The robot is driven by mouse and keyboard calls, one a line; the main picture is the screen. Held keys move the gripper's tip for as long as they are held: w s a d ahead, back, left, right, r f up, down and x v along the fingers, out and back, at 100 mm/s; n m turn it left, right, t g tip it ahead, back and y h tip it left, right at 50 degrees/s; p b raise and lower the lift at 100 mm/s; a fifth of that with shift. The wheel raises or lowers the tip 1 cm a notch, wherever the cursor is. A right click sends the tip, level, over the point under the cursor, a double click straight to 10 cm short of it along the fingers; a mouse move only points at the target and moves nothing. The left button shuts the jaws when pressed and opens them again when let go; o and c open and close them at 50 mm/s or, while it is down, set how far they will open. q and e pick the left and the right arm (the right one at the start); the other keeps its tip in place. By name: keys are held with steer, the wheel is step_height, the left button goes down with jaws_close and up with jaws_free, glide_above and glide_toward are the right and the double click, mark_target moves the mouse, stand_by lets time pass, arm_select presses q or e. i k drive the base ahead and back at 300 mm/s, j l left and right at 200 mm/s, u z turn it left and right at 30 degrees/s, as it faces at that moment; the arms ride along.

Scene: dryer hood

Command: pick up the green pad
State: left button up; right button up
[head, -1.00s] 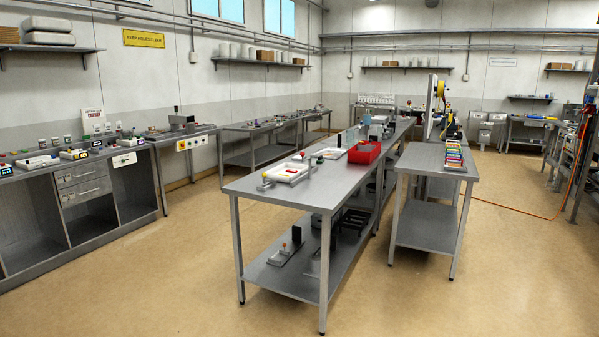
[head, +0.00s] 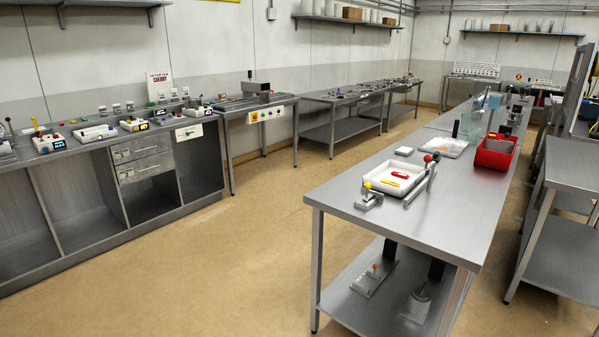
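I cannot clearly single out a green pad; things are too small at this distance. A white tray (head: 366,184) on the near end of the middle steel table (head: 440,215) holds a red piece (head: 407,174) and a yellow piece (head: 390,183), with no green piece visible in it. Small coloured items, some greenish, sit on the left bench (head: 75,147), too small to identify. Neither of my grippers is in view.
A red bin (head: 495,154) stands farther along the middle table. A second steel table (head: 575,165) is at the right edge, with a narrow gap between. Open floor (head: 235,255) lies between the left bench and the middle table.

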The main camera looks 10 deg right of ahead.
mark_target(436, 157)
steer(key=i+j+u, duration=0.1)
steer(key=i+u, duration=0.2)
steer(key=i, duration=0.35)
steer(key=i+l+u, duration=0.1)
steer(key=i+u, duration=0.2)
steer(key=i, duration=0.35)
steer(key=i+l+u, duration=0.3)
steer(key=i, duration=0.35)
steer(key=i+z, duration=0.2)
steer(key=i, duration=0.35)
steer(key=i+j+z, duration=0.15)
steer(key=i, duration=0.35)
steer(key=i+j+z, duration=0.2)
steer(key=i, duration=0.3)
steer(key=i+l+z, duration=0.3)
steer(key=i, duration=0.2)
steer(key=i+z, duration=0.35)
steer(key=i, duration=0.15)
steer(key=i+j+z, duration=0.1)
steer(key=i+z, duration=0.2)
steer(key=i, duration=0.2)
steer(key=i+j+z, duration=0.2)
steer(key=i+z, duration=0.15)
steer(key=i, duration=0.15)
steer(key=i+j+z, duration=0.3)
steer(key=i, duration=0.15)
